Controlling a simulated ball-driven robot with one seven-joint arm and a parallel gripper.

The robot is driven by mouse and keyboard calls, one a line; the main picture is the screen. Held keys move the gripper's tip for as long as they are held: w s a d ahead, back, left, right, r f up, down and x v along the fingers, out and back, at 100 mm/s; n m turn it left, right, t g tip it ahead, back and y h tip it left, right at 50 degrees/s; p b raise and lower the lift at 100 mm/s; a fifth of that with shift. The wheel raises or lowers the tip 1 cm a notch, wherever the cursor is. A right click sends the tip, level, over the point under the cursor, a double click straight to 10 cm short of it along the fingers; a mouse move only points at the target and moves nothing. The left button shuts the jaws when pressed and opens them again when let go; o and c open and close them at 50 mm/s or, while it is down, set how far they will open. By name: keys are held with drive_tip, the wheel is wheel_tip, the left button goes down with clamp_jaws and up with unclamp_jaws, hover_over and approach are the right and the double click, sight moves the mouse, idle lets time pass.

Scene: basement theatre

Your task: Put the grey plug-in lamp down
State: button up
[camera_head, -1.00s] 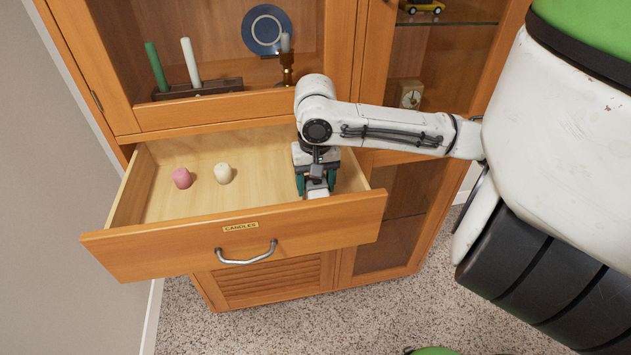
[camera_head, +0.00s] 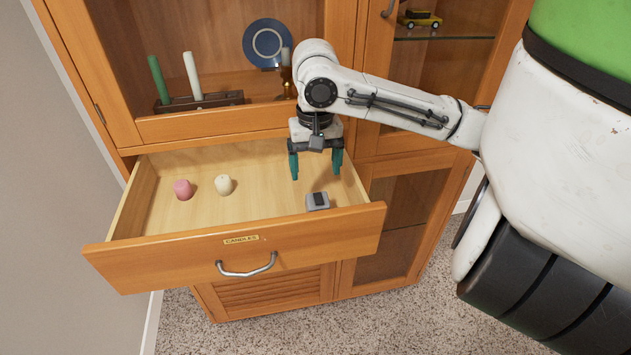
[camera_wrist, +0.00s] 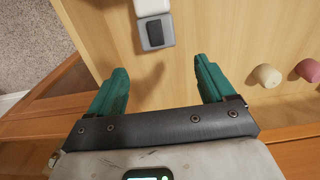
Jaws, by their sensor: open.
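The grey plug-in lamp (camera_head: 317,201) lies in the open drawer, near its front right corner. In the wrist view the lamp (camera_wrist: 154,32) shows a light top part and a grey body with a dark patch, at the top edge of the picture. My gripper (camera_head: 315,176) is open and empty, above the drawer and behind the lamp. In the wrist view its two green fingers (camera_wrist: 163,78) stand wide apart, with the lamp beyond their tips and nothing between them.
The drawer (camera_head: 235,251) is labelled CANDLES. A pink candle (camera_head: 183,189) and a cream candle (camera_head: 223,185) stand on its left side. The drawer's middle is clear. Above it, a cabinet shelf holds a candle rack (camera_head: 199,101), a blue plate (camera_head: 267,43) and a brass holder.

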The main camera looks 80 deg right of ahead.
drive_tip(key=shift+r, duration=1.85)
